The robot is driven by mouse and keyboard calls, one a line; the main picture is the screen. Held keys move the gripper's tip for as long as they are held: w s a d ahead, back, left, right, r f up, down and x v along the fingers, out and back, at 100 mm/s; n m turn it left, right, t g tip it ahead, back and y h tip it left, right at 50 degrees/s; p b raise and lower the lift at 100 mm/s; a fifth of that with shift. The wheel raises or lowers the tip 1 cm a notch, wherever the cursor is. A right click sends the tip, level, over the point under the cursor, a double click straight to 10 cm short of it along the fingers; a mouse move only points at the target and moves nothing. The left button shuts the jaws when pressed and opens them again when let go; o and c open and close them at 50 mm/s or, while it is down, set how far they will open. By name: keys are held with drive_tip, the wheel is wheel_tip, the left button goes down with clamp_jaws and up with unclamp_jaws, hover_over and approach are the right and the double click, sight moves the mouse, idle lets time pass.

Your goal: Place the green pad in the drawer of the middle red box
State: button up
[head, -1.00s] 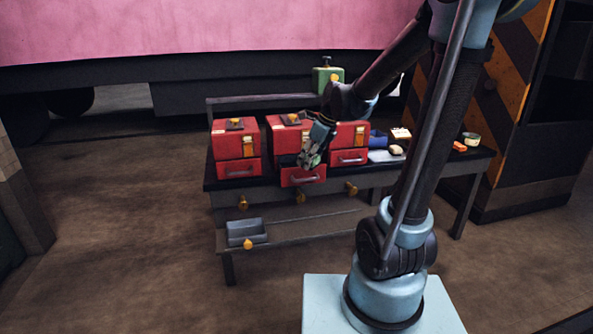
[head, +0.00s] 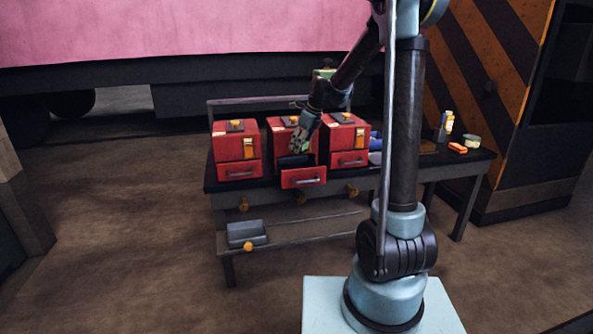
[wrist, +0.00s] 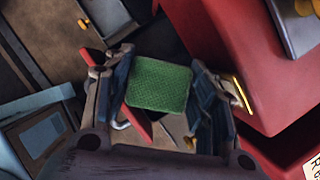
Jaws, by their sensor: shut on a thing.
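The green pad (wrist: 158,86) is a flat textured square between the fingers of my gripper (wrist: 160,92) in the wrist view. My gripper is shut on it. In the head view my gripper (head: 301,143) is in front of the middle red box (head: 279,137), above its drawer (head: 304,178). That drawer is pulled out, with a dark interior. In the wrist view the red drawer front (wrist: 138,123) shows below and partly behind the left finger. The pad appears above the drawer, apart from its floor as far as I can tell.
Red boxes stand on the left (head: 235,146) and right (head: 346,137) of the middle one, drawers shut. A grey bin (head: 246,232) is on the lower shelf. Small bottles (head: 449,122) and an orange block (head: 458,149) sit at the bench's right end.

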wheel_tip(320, 180, down, 11)
drive_tip(key=shift+r, duration=0.1)
drive_tip(key=shift+w+f, duration=0.25)
drive_tip(key=shift+f, duration=0.15)
idle(0.3)
drive_tip(key=o, duration=1.1)
